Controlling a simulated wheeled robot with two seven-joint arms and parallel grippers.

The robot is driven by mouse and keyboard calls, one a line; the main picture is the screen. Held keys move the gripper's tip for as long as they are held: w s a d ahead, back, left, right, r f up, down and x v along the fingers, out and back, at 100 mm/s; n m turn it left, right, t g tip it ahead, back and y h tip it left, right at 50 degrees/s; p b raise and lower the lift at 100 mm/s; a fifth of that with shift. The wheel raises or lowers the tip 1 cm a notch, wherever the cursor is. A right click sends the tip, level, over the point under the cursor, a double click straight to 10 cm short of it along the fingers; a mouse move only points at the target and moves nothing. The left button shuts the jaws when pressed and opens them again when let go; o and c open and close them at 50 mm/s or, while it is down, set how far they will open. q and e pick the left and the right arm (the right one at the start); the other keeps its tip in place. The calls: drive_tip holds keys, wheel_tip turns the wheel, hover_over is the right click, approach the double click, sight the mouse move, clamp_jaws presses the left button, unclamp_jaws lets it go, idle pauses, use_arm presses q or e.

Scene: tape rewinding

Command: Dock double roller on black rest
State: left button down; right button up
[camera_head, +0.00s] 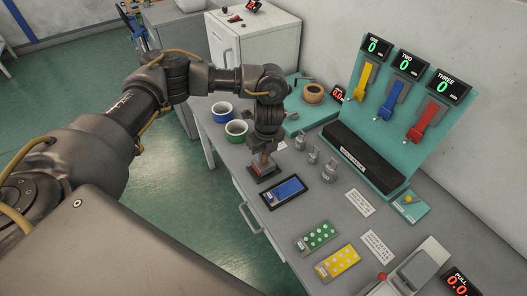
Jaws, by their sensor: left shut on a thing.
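My left gripper (264,148) points down over the near-left part of the table. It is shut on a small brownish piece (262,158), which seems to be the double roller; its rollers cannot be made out. Directly below it is a dark, low block (263,172), which looks like the black rest. Whether the held piece touches this block cannot be told. A long black block (361,158) with a white label lies at the foot of the teal panel, apart from the gripper. My right gripper is not in view.
A blue pad in a black frame (283,191) lies close to the dark block. Green (233,130) and blue (222,112) cups stand behind the gripper to the left. Small metal weights (329,170) stand to the right. Green (315,237) and yellow (338,262) dotted cards lie nearer.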

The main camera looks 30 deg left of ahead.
sight(266, 165)
use_arm(q)
drive_tip(key=shift+f, duration=0.25)
drive_tip(key=shift+s+d+f+b, duration=0.1)
drive_tip(key=shift+s+f+b, duration=0.15)
drive_tip(key=shift+f+b, duration=0.1)
drive_tip(key=c, duration=1.5)
unclamp_jaws()
drive_tip(key=shift+f, duration=0.1)
drive_tip(key=shift+c, duration=0.2)
drive_tip(key=o, duration=0.3)
drive_tip(key=shift+w+f, duration=0.1)
drive_tip(key=shift+w, duration=0.2)
drive_tip(key=shift+s+r+p, duration=0.1)
drive_tip(key=shift+r+p, duration=0.25)
drive_tip(key=shift+r, duration=0.4)
wheel_tip(266, 165, up, 12)
drive_tip(key=d+b, duration=0.1)
drive_tip(key=shift+s+b, duration=0.35)
drive_tip(key=shift+b, duration=0.05)
drive_tip(key=shift+d, duration=0.15)
